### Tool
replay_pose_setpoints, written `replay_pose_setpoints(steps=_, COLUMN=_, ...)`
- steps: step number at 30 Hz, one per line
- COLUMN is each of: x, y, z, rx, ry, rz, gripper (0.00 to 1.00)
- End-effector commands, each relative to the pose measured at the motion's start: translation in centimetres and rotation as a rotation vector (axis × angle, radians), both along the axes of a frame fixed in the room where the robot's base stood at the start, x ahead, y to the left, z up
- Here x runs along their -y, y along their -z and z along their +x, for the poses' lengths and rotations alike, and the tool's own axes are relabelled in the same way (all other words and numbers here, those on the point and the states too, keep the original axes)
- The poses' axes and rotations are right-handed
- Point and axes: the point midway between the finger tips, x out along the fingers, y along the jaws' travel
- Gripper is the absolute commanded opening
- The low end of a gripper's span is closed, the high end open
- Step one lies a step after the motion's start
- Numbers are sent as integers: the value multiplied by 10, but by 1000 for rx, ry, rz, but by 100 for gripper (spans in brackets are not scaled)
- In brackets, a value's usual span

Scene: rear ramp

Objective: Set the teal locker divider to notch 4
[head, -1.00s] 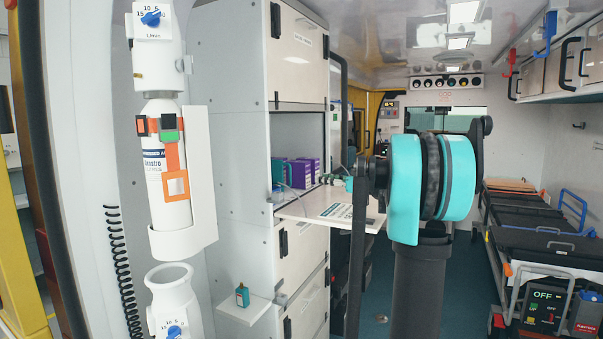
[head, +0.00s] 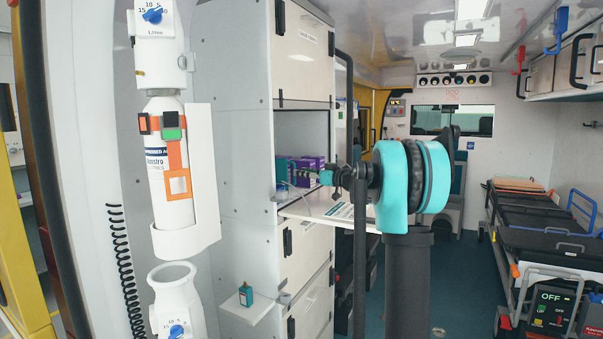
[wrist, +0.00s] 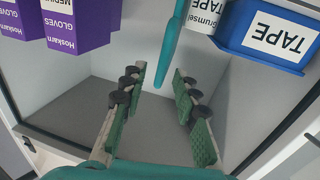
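The teal locker divider (wrist: 170,45) shows in the wrist view as a narrow upright bar. It comes down from the top edge, and its end appears between my fingers. My gripper (wrist: 160,76) is open, with one green-padded finger on each side of the bar in the picture. No contact shows, and I cannot tell how deep the bar sits between the fingers. In the head view my gripper (head: 308,174) is at the mouth of the open locker compartment. The divider and its notches cannot be made out there.
Purple glove boxes (wrist: 80,22) are on one side of the divider. A white container (wrist: 205,14) and a blue tape bin (wrist: 268,38) are on the other. The locker's fold-down flap (head: 340,212) lies below my gripper. The compartment's grey inside looks clear between the fingers.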

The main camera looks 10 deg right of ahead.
Motion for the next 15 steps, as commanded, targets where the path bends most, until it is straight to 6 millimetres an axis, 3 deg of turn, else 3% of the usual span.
replay_pose_setpoints(steps=6, x=-23, y=0, z=24, rx=0, ry=-2, rz=0, gripper=30)
replay_pose_setpoints(steps=15, x=-31, y=0, z=34, rx=0, ry=0, rz=0, gripper=30)
